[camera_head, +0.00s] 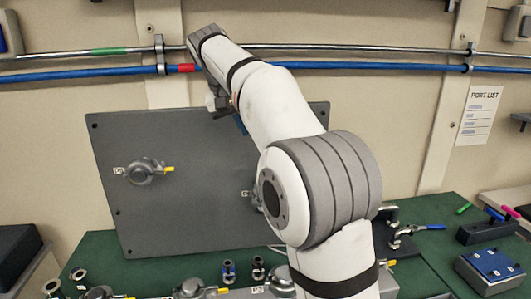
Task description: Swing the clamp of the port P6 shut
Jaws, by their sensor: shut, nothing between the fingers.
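A grey upright panel (180,225) stands at the back of the bench. A round port with a clamp and yellow-tipped lever (147,172) sits on its left part; its small label is too blurred to read. A second port (256,196) shows at the panel's right part, mostly hidden behind my arm. A small blue piece (240,123) shows beside my arm near the panel's top. I cannot read which port is P6. My gripper (218,105) is shut and empty in front of the panel's upper edge, its fingertips largely hidden by my arm.
Ports with yellow levers (192,288) line the front of the green bench (430,245), one labelled P3. Several small fittings (229,270) stand behind them. A blue-handled clamp (410,232) is right of my arm. Pipes (350,67) cross the wall above the panel.

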